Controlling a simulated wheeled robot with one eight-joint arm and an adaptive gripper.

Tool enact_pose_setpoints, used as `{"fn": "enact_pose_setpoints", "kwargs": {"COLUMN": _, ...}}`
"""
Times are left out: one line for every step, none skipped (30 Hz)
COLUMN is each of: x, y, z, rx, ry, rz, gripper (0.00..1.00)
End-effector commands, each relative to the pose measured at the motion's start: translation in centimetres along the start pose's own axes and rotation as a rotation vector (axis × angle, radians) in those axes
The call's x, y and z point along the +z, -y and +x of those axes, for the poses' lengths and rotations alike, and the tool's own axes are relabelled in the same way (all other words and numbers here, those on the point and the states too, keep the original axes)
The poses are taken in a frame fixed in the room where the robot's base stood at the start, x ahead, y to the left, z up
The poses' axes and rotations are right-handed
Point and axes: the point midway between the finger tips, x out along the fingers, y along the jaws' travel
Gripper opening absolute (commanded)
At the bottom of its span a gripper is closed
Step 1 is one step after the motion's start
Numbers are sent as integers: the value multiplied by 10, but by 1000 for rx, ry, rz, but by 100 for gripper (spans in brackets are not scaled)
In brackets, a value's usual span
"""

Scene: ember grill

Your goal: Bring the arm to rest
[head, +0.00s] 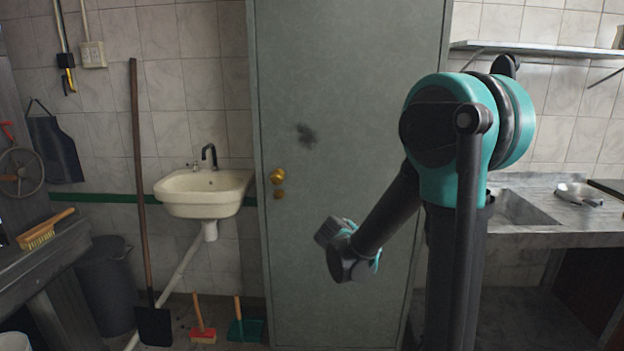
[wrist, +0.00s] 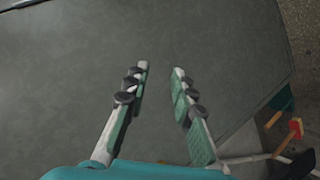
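My arm stands right of centre in the head view, with its forearm slanting down and left in front of the grey-green door (head: 345,120). The end of the arm is low in front of the door, and its fingers cannot be made out clearly there. In the wrist view my gripper (wrist: 161,68) has its two fingers apart with nothing between them. Behind them is a plain grey-green surface (wrist: 80,60), seemingly the door. I see no contact with it.
A sink (head: 204,192) and a long-handled shovel (head: 154,325) are left of the door. A red brush (head: 203,334) and a green dustpan (head: 246,330) are on the floor. A counter (head: 560,235) with a pan (head: 578,192) is at right, a bench with a brush (head: 38,236) at left.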

Motion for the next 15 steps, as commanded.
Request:
{"fn": "enact_pose_setpoints", "kwargs": {"x": 29, "y": -3, "z": -7, "rx": -37, "ry": 46, "rz": 54, "gripper": 25}}
{"fn": "enact_pose_setpoints", "kwargs": {"x": 44, "y": -2, "z": -12, "rx": -63, "ry": 70, "rz": 88, "gripper": 25}}
{"fn": "enact_pose_setpoints", "kwargs": {"x": 64, "y": 0, "z": -18, "rx": -97, "ry": 104, "rz": 132, "gripper": 25}}
{"fn": "enact_pose_setpoints", "kwargs": {"x": 79, "y": 2, "z": -24, "rx": -124, "ry": 128, "rz": 166, "gripper": 25}}
{"fn": "enact_pose_setpoints", "kwargs": {"x": 93, "y": 5, "z": -29, "rx": -149, "ry": 153, "rz": 199, "gripper": 25}}
{"fn": "enact_pose_setpoints", "kwargs": {"x": 111, "y": 10, "z": -38, "rx": -185, "ry": 183, "rz": 244, "gripper": 25}}
{"fn": "enact_pose_setpoints", "kwargs": {"x": 124, "y": 14, "z": -44, "rx": -211, "ry": 205, "rz": 277, "gripper": 25}}
{"fn": "enact_pose_setpoints", "kwargs": {"x": 137, "y": 18, "z": -51, "rx": -238, "ry": 226, "rz": 311, "gripper": 25}}
{"fn": "enact_pose_setpoints", "kwargs": {"x": 153, "y": 25, "z": -61, "rx": -274, "ry": 255, "rz": 356, "gripper": 25}}
{"fn": "enact_pose_setpoints", "kwargs": {"x": 164, "y": 31, "z": -69, "rx": -302, "ry": 274, "rz": 390, "gripper": 25}}
{"fn": "enact_pose_setpoints", "kwargs": {"x": 175, "y": 37, "z": -76, "rx": -330, "ry": 294, "rz": 424, "gripper": 25}}
{"fn": "enact_pose_setpoints", "kwargs": {"x": 188, "y": 46, "z": -87, "rx": -366, "ry": 317, "rz": 467, "gripper": 25}}
{"fn": "enact_pose_setpoints", "kwargs": {"x": 197, "y": 52, "z": -95, "rx": -392, "ry": 334, "rz": 499, "gripper": 25}}
{"fn": "enact_pose_setpoints", "kwargs": {"x": 205, "y": 59, "z": -102, "rx": -418, "ry": 348, "rz": 529, "gripper": 25}}
{"fn": "enact_pose_setpoints", "kwargs": {"x": 214, "y": 68, "z": -112, "rx": -450, "ry": 365, "rz": 567, "gripper": 25}}
